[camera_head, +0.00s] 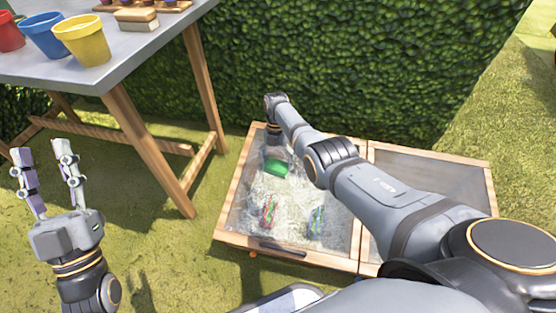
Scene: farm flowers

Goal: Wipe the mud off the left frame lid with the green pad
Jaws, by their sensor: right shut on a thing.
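The left frame lid (233,191) is a glass pane in a wooden frame, low on the grass. Its glass looks cloudy and streaked; I cannot clearly tell mud from what shows through it. The green pad (276,169) is at the upper part of this lid, seemingly against the glass. My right gripper (273,153) is above the pad and shut on it; its fingers are dark and partly hidden. My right arm crosses the right part of the lid. My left gripper (42,152) is open and empty, fingers pointing up, left of the lid.
The right lid (420,167) is partly behind my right arm. Colourful items (268,211) show at the left lid's lower part. A table (140,50) with pots and a brush (136,19) stands at upper left, its legs near the lid. A hedge (340,60) is behind.

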